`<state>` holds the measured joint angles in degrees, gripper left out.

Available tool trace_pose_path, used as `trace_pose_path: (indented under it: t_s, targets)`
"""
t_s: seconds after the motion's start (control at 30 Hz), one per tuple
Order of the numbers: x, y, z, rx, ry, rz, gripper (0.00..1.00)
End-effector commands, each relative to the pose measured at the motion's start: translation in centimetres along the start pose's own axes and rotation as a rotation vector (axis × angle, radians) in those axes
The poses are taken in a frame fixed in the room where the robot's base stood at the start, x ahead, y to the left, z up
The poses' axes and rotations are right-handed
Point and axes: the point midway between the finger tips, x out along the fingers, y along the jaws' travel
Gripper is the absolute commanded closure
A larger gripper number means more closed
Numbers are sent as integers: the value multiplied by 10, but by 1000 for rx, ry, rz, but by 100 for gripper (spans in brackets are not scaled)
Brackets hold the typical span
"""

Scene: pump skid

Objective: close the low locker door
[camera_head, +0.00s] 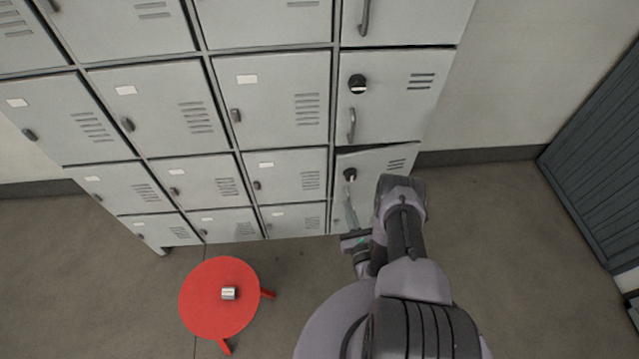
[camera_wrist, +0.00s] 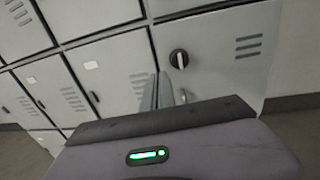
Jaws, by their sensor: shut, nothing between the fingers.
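The low locker door (camera_head: 384,162) is pale grey, in the right column below another door with a black knob. It has a black round knob (camera_head: 349,174) and vent slots. A thin dark wedge along its top edge suggests it stands slightly ajar, hinged on the right. In the wrist view the low door (camera_wrist: 222,60) fills the upper right, with its knob (camera_wrist: 179,58) plain to see. My gripper (camera_head: 349,208) is shut and empty at the door's left part; it also shows in the wrist view (camera_wrist: 164,78). Whether it touches the door I cannot tell. My arm hides the door's lower right.
Other locker doors (camera_head: 284,100) to the left and above look shut. A red round stool (camera_head: 207,312) with a small metal can (camera_head: 229,293) stands at the lower left. A dark slatted panel (camera_head: 600,150) is at the far right. The floor right of the lockers is clear.

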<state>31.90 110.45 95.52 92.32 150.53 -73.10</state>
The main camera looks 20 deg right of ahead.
Motion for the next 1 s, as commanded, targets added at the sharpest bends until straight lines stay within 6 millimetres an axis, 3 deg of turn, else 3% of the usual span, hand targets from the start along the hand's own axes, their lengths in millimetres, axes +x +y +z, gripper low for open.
trace_pose_path:
  t_s: [0.03, 0.1, 0.5, 0.7, 1.0]
  targets:
    - [10, 1, -10, -2, -4, 4, 100]
    - [26, 2, -12, -3, -4, 5, 100]
    - [106, 3, -5, -1, -4, 6, 100]
    - [123, 3, -2, 0, -1, 6, 100]
    - [125, 3, -1, 1, 0, 5, 100]
